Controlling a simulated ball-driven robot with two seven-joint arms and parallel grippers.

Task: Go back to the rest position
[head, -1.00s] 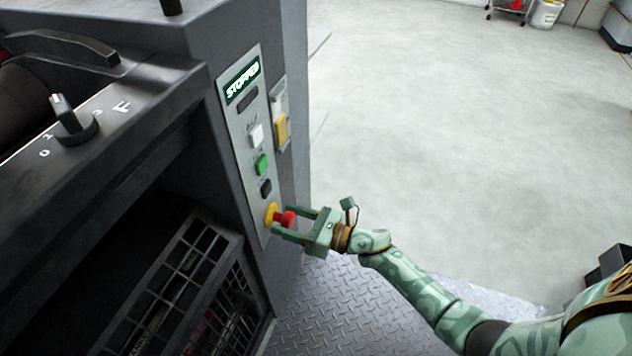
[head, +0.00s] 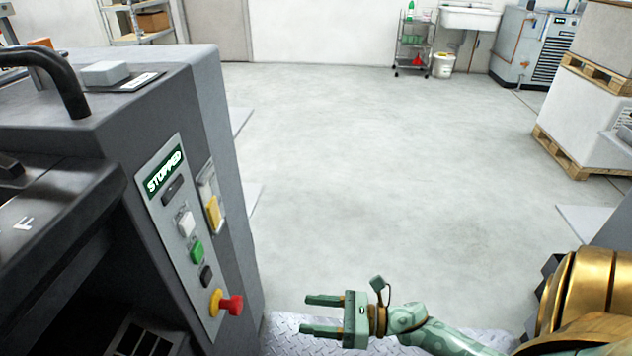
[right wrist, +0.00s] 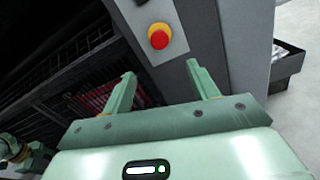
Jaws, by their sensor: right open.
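My right gripper (head: 322,315) is open and empty. In the head view it is at the bottom middle, right of the machine's control panel (head: 170,222) and apart from it. The right wrist view shows its two green fingers (right wrist: 165,82) spread with nothing between them. The red stop button (head: 235,305) on its yellow collar is at the panel's lower end; it also shows past the fingertips in the right wrist view (right wrist: 159,39). The panel display (head: 165,171) reads "STOPPED". My left gripper is not in the head view.
The dark grey machine (head: 110,125) fills the left side. A metal tread plate (head: 285,335) lies below my right gripper. The concrete floor (head: 390,170) beyond is wide and clear. Pallets with boxes (head: 585,125) stand at right; a sink (head: 480,18) and trolley (head: 413,45) are at the back.

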